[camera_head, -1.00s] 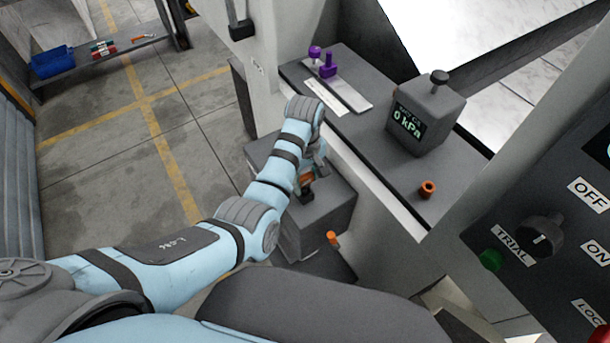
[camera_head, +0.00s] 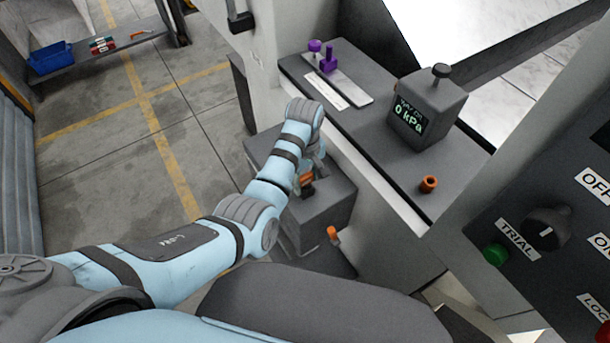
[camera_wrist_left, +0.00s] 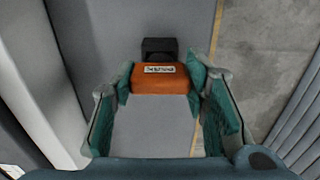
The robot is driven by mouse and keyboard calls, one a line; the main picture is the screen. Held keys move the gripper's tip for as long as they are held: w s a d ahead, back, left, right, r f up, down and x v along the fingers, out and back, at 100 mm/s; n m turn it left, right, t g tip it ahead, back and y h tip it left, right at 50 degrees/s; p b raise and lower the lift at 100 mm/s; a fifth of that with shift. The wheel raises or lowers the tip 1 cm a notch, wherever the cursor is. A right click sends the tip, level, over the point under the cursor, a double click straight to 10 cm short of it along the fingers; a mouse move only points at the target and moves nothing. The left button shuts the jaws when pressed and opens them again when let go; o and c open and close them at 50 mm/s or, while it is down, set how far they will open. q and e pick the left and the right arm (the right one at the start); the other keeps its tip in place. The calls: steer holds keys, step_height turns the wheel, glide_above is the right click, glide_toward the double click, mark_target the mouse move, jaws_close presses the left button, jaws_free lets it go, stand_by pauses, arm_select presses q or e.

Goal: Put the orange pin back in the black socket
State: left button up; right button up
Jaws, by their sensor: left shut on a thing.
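The orange pin (camera_wrist_left: 160,78), a block with a small white label, sits between the teal-padded fingers of my left gripper (camera_wrist_left: 161,88) in the left wrist view. My left gripper is shut on it. The black socket (camera_wrist_left: 159,48) shows just beyond the pin; the two look close, and I cannot tell whether the pin is seated. In the head view my left gripper (camera_head: 312,172) is over the grey box, partly hidden by my wrist, with the orange pin (camera_head: 306,178) just above the black socket (camera_head: 308,190). My right gripper is not in view.
The grey box (camera_head: 325,207) stands beside a ledge carrying purple pegs (camera_head: 328,62), a gauge reading 0 kPa (camera_head: 409,110) and an orange ring (camera_head: 428,184). Another orange piece (camera_head: 333,234) is lower down. A control panel (camera_head: 550,225) is at right. Open floor lies left.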

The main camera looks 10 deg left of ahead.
mark_target(305, 176)
arm_select(q)
steer(key=shift+f, duration=0.15)
steer(key=o, duration=1.5)
steer(key=shift+c, duration=0.2)
step_height(305, 176, up, 8)
steer(key=shift+f, duration=0.2)
